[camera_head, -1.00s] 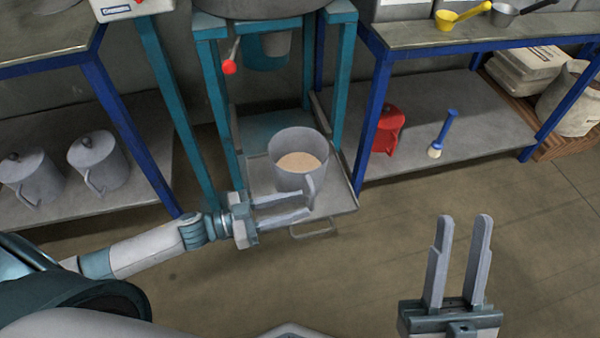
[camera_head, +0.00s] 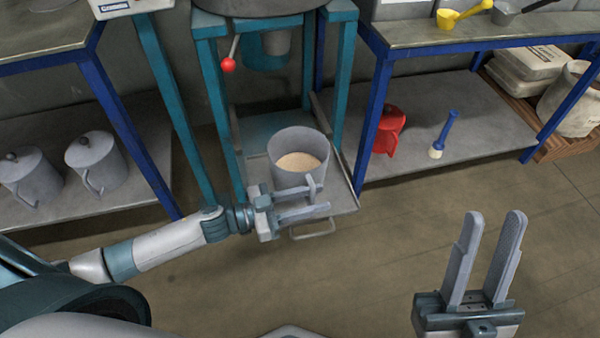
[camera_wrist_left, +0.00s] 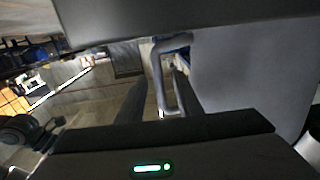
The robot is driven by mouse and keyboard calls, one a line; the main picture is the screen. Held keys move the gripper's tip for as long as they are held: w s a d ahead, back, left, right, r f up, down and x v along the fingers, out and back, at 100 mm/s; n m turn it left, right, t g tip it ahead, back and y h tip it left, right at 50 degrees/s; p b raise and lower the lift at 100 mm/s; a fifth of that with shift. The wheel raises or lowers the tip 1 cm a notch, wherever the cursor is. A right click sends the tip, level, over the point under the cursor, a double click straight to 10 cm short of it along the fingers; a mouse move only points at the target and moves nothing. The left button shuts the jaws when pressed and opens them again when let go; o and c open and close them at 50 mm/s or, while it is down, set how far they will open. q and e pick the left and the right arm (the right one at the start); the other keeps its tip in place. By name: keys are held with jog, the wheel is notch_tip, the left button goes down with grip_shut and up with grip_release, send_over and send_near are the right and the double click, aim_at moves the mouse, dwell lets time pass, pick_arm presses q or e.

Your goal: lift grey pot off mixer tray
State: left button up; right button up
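The grey pot (camera_head: 297,160) stands upright on the mixer tray (camera_head: 342,198), with pale beige contents visible inside. Its handle faces my left gripper (camera_head: 320,198), whose fingers are apart at the pot's near side and partly cover the handle. In the left wrist view the pot's wall (camera_wrist_left: 235,75) fills the right side. The handle (camera_wrist_left: 160,75) appears between or just ahead of the open fingers; I cannot tell whether it touches one. My right gripper (camera_head: 494,215) is open and empty above the floor at lower right.
Mixer frame posts (camera_head: 218,120) flank the tray, and a red-knobbed lever (camera_head: 229,64) hangs above. Two lidded grey pots (camera_head: 95,160) stand on the left shelf. A red jug (camera_head: 389,130) and a blue-handled brush (camera_head: 444,135) are on the right shelf. Floor in front is clear.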

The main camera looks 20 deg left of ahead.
pick_arm(q)
grip_shut()
dwell(1.3)
jog(key=shift+r, duration=0.15)
dwell(0.3)
